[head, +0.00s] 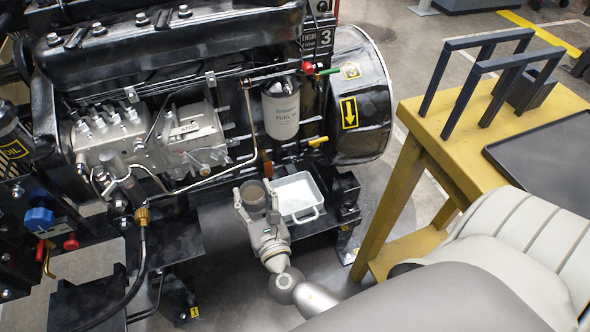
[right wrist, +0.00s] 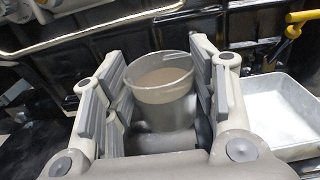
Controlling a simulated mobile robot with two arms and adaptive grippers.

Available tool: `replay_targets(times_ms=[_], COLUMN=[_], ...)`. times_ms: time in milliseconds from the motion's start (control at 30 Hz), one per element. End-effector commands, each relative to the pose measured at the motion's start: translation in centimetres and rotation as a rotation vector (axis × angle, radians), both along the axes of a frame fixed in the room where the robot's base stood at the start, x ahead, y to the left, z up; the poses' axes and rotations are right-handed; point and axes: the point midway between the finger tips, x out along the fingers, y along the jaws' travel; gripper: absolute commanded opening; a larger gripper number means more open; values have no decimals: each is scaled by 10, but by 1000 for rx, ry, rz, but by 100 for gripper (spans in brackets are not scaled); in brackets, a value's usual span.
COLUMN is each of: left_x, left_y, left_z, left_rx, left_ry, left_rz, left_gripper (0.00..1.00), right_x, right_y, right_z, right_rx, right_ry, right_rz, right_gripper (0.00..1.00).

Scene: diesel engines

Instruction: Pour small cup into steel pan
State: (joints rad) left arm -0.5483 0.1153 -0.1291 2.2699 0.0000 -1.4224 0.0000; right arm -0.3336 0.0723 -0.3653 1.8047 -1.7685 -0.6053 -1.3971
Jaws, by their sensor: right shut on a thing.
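The small cup (head: 253,192) is grey and stands roughly upright between the fingers of my right gripper (head: 257,206), which is shut on it. The right wrist view shows the cup (right wrist: 163,88) from above, with pale brownish contents inside. The pale steel pan (head: 303,216) is a shallow rectangular tray just right of the cup, beside the engine's lower side. It also shows at the right of the right wrist view (right wrist: 272,112), apart from the cup. My left gripper is not in view.
The black diesel engine (head: 180,60) rises behind the cup and pan, with a white fuel filter (head: 281,108) and a yellow-handled valve (head: 318,141) above the pan. A yellow table (head: 420,125) stands to the right. Open floor lies in front.

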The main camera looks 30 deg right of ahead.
Motion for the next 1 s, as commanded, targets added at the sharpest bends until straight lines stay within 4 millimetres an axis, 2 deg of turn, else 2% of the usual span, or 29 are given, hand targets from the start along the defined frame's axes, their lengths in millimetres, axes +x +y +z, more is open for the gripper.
replay_targets(times_ms=[33, 100, 333, 733, 1000], left_x=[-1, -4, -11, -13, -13], left_y=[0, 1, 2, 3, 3], left_z=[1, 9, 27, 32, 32], left_rx=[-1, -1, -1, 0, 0], left_ry=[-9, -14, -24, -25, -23], left_rz=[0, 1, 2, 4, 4], left_gripper=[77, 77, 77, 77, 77], right_x=[3, 6, 12, 13, 12], right_y=[2, 4, 9, 9, 3], right_z=[-14, -22, -38, -39, -33], right_rx=[1, 2, 4, 4, 60], right_ry=[0, -1, -2, -3, -17], right_rz=[-3, -5, -11, -12, -13], right_gripper=[23, 23, 23, 23, 23])
